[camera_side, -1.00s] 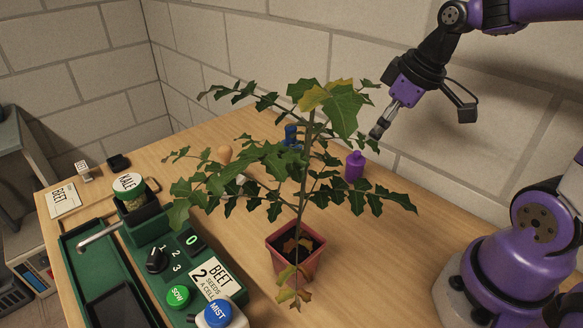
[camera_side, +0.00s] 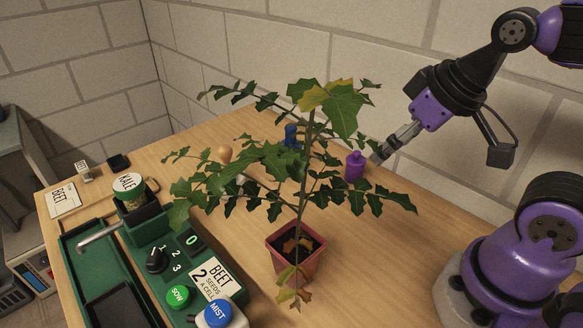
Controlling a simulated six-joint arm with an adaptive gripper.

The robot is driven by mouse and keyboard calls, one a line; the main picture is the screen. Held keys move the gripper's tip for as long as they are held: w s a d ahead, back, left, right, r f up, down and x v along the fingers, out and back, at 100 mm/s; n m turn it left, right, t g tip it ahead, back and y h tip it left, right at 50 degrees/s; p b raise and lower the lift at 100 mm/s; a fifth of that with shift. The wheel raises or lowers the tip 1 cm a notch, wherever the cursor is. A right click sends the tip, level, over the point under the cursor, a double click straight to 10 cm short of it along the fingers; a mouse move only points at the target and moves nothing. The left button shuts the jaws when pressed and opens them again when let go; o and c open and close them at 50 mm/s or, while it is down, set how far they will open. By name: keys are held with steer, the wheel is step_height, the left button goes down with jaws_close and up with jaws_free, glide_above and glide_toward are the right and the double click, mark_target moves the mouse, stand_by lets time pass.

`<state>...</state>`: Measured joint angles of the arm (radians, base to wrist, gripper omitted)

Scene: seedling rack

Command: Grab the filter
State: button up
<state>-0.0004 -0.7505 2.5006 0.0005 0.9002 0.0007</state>
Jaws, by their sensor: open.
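I cannot pick out a filter for certain in the side view. A small purple bottle (camera_side: 355,166) stands upright on the table behind the plant's right-hand leaves. A blue object (camera_side: 291,135) stands farther back, partly hidden by leaves. A tan, rounded object (camera_side: 225,154) shows at left among the leaves, its lower part hidden. My gripper (camera_side: 381,151) is open, pointing down and to the left, just right of the purple bottle in the picture. I see nothing held in it. Whether it touches the bottle I cannot tell.
A leafy plant in a red pot (camera_side: 296,268) spreads across the middle and hides the table behind. A green sowing machine (camera_side: 150,238) with a kale tin (camera_side: 130,190) stands at left. A beet packet (camera_side: 63,198) lies at the back left. The table right of the pot is clear.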

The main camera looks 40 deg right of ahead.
stand_by(0.3)
steer(key=shift+o, duration=1.1)
steer(key=shift+w, duration=0.1)
steer(key=g, duration=0.1)
glide_toward(295, 141)
step_height(295, 141, down, 3)
steer(key=a, duration=0.1)
steer(key=x, duration=0.4)
steer(key=shift+w+f, duration=0.15)
steer(key=shift+w, duration=0.2)
steer(key=x, duration=0.5)
steer(key=shift+w+d+f, duration=0.25)
steer(key=shift+w+d, duration=0.15)
steer(key=c, duration=1.2)
